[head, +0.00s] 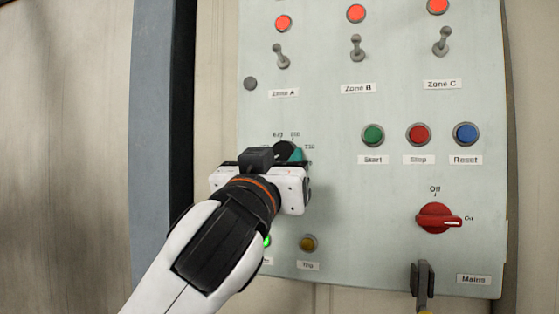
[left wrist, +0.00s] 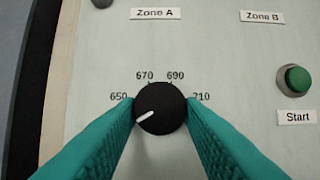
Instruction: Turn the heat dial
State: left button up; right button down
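The heat dial (left wrist: 160,108) is a round black knob with a white pointer mark. The mark points to the lower left, a little below the 650 label; 670, 690 and 710 run round to the right. My left gripper (left wrist: 160,103) has its teal fingers on both sides of the dial, seemingly touching its edges. In the head view the left gripper (head: 290,155) is against the panel and hides most of the dial (head: 284,149). My right gripper is in neither view.
The pale panel (head: 350,185) carries Zone A, B and C switches above. Start (head: 373,135), Stop (head: 418,134) and Reset (head: 466,134) buttons are right of the dial. A red rotary switch (head: 437,218) and a dark lever (head: 423,280) stick out lower right.

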pick_arm(q)
jog(key=shift+m, duration=0.4)
jog(key=m+h+p, duration=0.1)
jog(key=m, duration=0.1)
jog(key=m+g+h, duration=0.1)
jog(key=m, duration=0.1)
jog(key=shift+w+a+r+p, duration=0.1)
jog(key=shift+a+p, duration=0.1)
jog(key=shift+p, duration=0.15)
jog(key=m+p, duration=0.1)
jog(key=m, duration=0.1)
jog(key=m+g+h+p, duration=0.1)
jog(key=shift+a+r+m+h, duration=0.1)
jog(key=shift+r+m+h, duration=0.05)
jog(key=shift+m+h, duration=0.2)
jog(key=m+g+p, duration=0.1)
jog(key=m+p, duration=0.3)
jog(key=p, duration=0.1)
jog(key=m+g+p, duration=0.2)
jog(key=m+p, duration=0.3)
jog(key=r+m+g+h+p, duration=0.1)
jog(key=m+g+p, duration=0.1)
jog(key=m+p, duration=0.2)
jog(key=shift+a+p, duration=0.25)
jog(key=shift+p, duration=0.15)
jog(key=shift+m+g+p, duration=0.4)
jog(key=shift+m+p, duration=0.35)
jog(key=shift+p, duration=0.15)
jog(key=shift+f+m+p, duration=0.2)
jog(key=shift+m+p, duration=0.1)
